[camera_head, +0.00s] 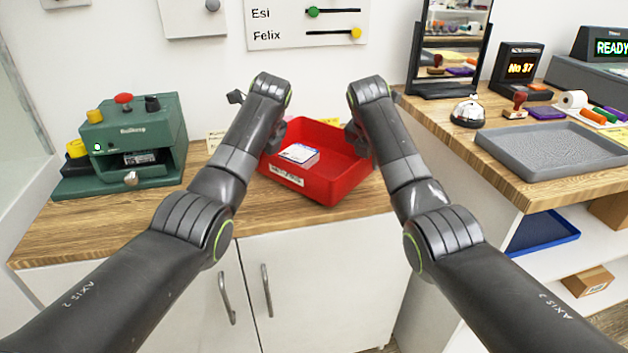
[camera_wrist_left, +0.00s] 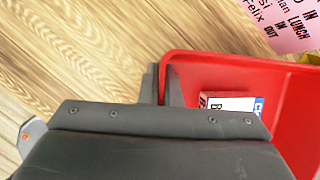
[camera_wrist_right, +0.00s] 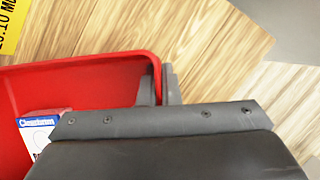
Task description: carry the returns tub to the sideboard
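The red returns tub (camera_head: 345,186) has a white label on its front and a small blue-and-white box (camera_head: 299,154) inside. It is at the wood-topped cabinet (camera_head: 235,212) with white doors; I cannot tell whether it rests there or hangs just above. My left gripper (camera_head: 277,131) is on its left wall; in the left wrist view the fingers (camera_wrist_left: 162,85) close around the rim. My right gripper (camera_head: 356,136) is on its right wall; in the right wrist view the fingers (camera_wrist_right: 159,85) close around that rim. The frames do not name the sideboard.
A green machine (camera_head: 130,145) stands left on the cabinet. The higher counter (camera_head: 480,150) at right carries a grey tray (camera_head: 545,155), a bell (camera_head: 467,112), a mirror and stamps. A blue tray (camera_head: 545,232) is on its shelf.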

